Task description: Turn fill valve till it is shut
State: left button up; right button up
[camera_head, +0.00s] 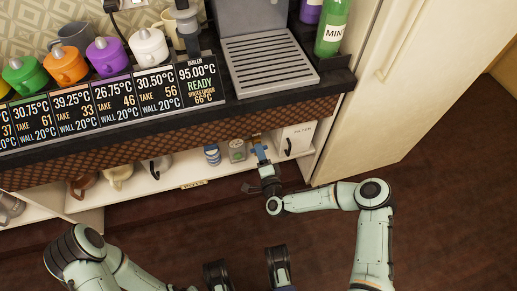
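A small blue part (260,152), which looks like the fill valve's handle, shows under the counter beside the white filter box. A brownish fitting (256,139) is just above it. My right gripper (263,163) is at the lower end of the blue part, reaching up from the front. It overlaps the blue part in the picture. Its fingers are too small and dark to tell whether they are shut on it. My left arm shows at the lower left, and its gripper is not seen.
The white filter box (296,139) stands close to the right of my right gripper. A blue-striped cup (212,154) and a greenish tin (237,150) are to its left on the shelf (140,187). The counter edge (180,116) overhangs. A cream cabinet (385,100) borders the right.

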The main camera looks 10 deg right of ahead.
jog(key=s+p, duration=0.3)
jog(key=s, duration=0.3)
jog(key=shift+d, duration=0.1)
